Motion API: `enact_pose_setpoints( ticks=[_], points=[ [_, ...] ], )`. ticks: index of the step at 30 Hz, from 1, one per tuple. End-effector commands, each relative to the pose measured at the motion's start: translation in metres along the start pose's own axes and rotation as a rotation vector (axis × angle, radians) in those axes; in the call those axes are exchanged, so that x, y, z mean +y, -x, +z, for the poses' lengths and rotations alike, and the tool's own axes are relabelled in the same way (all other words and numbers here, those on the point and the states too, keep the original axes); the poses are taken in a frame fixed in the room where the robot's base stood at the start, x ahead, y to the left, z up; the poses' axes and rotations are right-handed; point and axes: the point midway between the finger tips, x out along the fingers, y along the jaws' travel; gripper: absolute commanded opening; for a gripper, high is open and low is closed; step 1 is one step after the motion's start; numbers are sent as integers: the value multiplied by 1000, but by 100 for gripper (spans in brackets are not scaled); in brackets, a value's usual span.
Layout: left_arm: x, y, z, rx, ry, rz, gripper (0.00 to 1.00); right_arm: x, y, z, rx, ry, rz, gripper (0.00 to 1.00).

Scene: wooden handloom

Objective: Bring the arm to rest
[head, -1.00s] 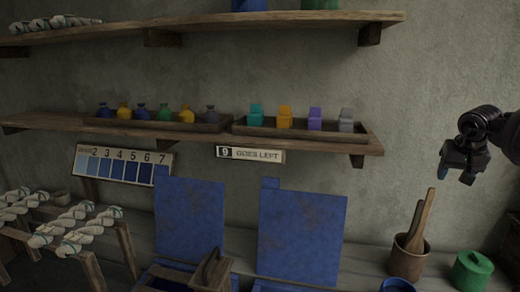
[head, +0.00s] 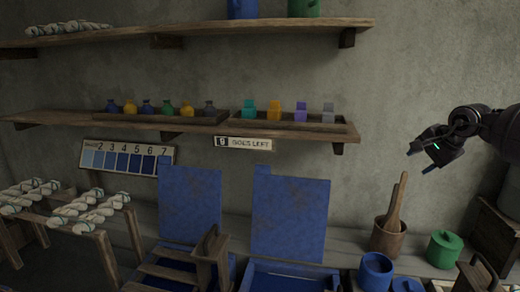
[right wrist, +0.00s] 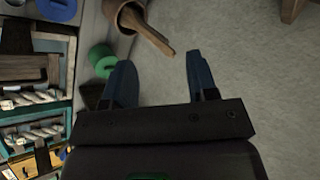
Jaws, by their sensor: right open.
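My right gripper (head: 428,151) is raised in front of the bare wall at the right of the head view, above the bench. It touches nothing there. In the right wrist view its two blue-grey fingers (right wrist: 160,80) stand apart with nothing between them. Beyond the fingers, the wooden pestles and pot (right wrist: 135,18) and a green lidded pot (right wrist: 102,60) show farther off. My left gripper is not in view.
Below my right gripper are a brown pot with wooden pestles (head: 388,238), a green lidded pot (head: 444,249) and a blue mug (head: 375,272). A shelf (head: 290,128) holds bottles and coloured blocks. Blue panels (head: 290,218) and skein racks (head: 100,235) stand left.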

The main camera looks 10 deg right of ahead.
Motion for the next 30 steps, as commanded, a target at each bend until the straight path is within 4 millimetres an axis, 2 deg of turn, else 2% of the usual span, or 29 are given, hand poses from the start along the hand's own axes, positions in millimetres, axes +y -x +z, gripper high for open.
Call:
enact_pose_setpoints(
  ticks=[3,6,9,13,15,18,23,28,29,30],
  points=[
    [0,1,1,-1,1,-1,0,-46,4,42,-145,-254,-170,53],
    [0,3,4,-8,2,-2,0,-76,2,83,-318,-491,-267,53],
    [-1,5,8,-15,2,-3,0,-98,-3,128,-525,-753,-314,53],
    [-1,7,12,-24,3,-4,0,-113,-14,185,-824,-1141,-288,53],
    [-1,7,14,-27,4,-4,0,-114,-22,213,-989,-1375,-232,53],
    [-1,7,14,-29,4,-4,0,-107,-35,243,-1197,-1704,-118,53],
    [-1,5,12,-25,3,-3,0,-84,-58,273,-1441,-2182,103,53],
    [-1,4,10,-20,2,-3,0,-44,-85,292,-1609,-2640,353,53],
    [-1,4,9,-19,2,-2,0,-36,-90,294,1578,2629,-383,53],
    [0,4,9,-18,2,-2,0,-25,-96,297,1498,2549,-409,53]
  ],
)
